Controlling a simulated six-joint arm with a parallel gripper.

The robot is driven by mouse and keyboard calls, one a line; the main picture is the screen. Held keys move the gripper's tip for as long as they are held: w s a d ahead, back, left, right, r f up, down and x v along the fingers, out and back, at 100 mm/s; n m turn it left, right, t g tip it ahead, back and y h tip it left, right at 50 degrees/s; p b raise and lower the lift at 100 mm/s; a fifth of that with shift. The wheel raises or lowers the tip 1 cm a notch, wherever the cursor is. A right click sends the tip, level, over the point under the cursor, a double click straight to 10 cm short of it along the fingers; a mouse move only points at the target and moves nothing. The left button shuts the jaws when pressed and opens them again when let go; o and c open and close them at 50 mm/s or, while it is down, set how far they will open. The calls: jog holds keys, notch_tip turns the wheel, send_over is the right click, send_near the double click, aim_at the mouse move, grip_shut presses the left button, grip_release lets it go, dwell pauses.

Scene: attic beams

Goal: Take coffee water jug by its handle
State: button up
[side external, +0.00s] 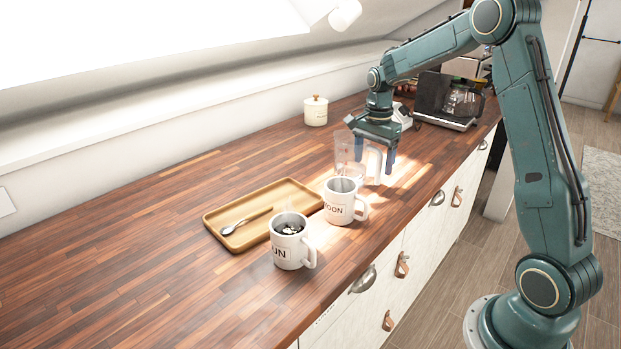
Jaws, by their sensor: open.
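A clear jug (346,158) stands upright on the wooden counter behind the white mugs. Its pale handle (376,165) is on its right side. My gripper (375,151) points down at the jug, with its two dark blue fingers spread apart. One finger shows near the jug's body and the other to the right of the handle. The view does not show whether either finger touches the jug. The jug's top is partly hidden by my gripper.
Two white mugs, one nearer (287,250) and one farther (338,212), stand in front of the jug. A wooden tray (215,218) with a spoon (246,221) lies left of them. A lidded canister (316,112) and a coffee machine (433,95) stand farther back. The left counter is clear.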

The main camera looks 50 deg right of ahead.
jog(key=shift+c, duration=0.4)
jog(key=c, duration=1.2)
jog(key=shift+r, duration=10.05)
